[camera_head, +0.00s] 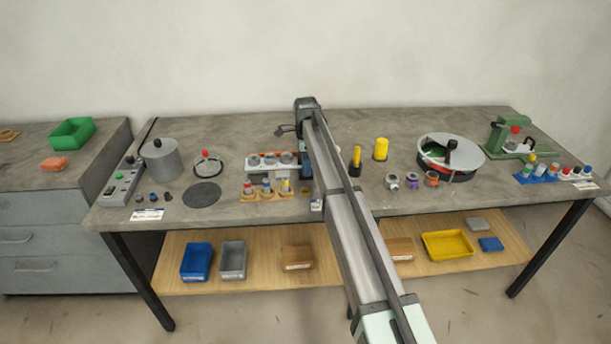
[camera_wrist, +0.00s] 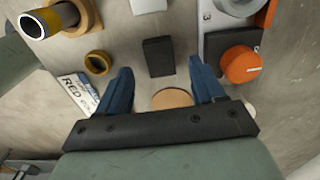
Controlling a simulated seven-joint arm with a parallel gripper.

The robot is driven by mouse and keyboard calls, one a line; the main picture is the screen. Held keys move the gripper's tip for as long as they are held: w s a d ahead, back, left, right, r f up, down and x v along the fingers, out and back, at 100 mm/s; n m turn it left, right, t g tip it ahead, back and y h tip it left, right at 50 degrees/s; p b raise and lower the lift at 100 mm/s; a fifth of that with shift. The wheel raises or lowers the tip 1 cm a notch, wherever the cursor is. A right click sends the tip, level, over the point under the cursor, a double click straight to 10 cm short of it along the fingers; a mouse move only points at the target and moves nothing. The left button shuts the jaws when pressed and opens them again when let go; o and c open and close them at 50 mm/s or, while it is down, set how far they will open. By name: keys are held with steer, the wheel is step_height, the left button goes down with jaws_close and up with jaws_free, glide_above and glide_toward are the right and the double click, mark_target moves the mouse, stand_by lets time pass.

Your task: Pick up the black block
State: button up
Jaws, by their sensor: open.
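The black block (camera_wrist: 158,57) is a small dark rectangular piece on the grey bench in the wrist view. It lies just beyond my gripper (camera_wrist: 163,80), roughly centred between the two blue fingers. The fingers are apart and nothing is held between them. In the head view my arm crosses the bench and hides the block. My gripper's blue fingers show partly there (camera_head: 306,168), beside the arm.
An orange-and-black knob (camera_wrist: 241,64) on a grey fixture stands right of the block. A tan disc (camera_wrist: 172,98) lies between the fingers.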

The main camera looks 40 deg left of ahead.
steer(key=shift+f, duration=1.6)
steer(key=shift+c, duration=0.3)
jaws_close()
step_height(320, 180, up, 12)
steer(key=shift+f, duration=0.2)
steer(key=shift+a, duration=0.1)
